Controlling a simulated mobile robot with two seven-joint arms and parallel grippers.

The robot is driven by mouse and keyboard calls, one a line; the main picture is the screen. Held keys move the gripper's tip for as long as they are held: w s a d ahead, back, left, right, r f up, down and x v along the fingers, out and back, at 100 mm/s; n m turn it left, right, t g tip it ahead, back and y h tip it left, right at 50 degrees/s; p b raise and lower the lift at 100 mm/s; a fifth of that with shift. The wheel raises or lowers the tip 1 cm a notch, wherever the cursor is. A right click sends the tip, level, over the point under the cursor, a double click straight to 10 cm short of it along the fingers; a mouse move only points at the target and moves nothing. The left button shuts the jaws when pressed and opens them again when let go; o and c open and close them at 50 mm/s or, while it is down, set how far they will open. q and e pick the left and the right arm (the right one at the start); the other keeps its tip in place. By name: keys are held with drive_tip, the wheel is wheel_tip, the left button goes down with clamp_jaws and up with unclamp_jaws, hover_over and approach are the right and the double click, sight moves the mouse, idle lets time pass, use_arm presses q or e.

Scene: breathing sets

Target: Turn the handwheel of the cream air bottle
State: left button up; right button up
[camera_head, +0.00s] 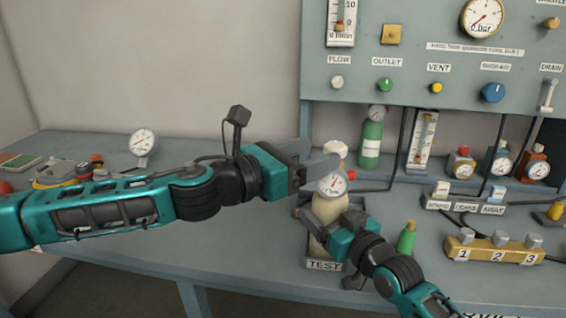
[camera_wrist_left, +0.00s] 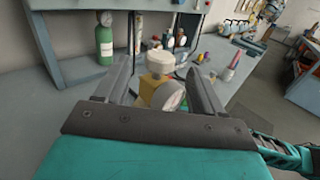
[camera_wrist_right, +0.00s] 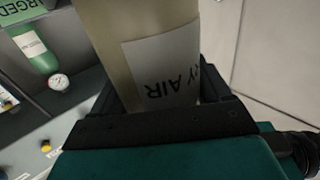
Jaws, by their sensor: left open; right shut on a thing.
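The cream air bottle (camera_head: 327,207) stands upright at the table's front edge, behind the TEST label. Its white handwheel (camera_head: 336,148) sits on top, above a round gauge (camera_head: 332,184). My right gripper (camera_head: 325,228) is shut on the bottle's body; the right wrist view shows the cream bottle (camera_wrist_right: 150,40) with its AIR label between the fingers. My left gripper (camera_head: 318,165) is open at the height of the valve. In the left wrist view the white handwheel (camera_wrist_left: 160,61) and the brass valve (camera_wrist_left: 150,88) lie between and beyond the open fingers, apart from them.
A grey panel (camera_head: 420,75) with gauges and knobs stands at the back. A green bottle (camera_head: 370,140) is behind, and a small green bottle (camera_head: 407,238) stands right of my right gripper. A brass manifold (camera_head: 494,250) sits at right. The left table holds a loose gauge (camera_head: 143,143).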

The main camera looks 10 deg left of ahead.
use_arm(q)
drive_tip(key=v, duration=0.6)
drive_tip(key=shift+a+r, duration=0.1)
use_arm(e)
drive_tip(key=o, duration=1.8)
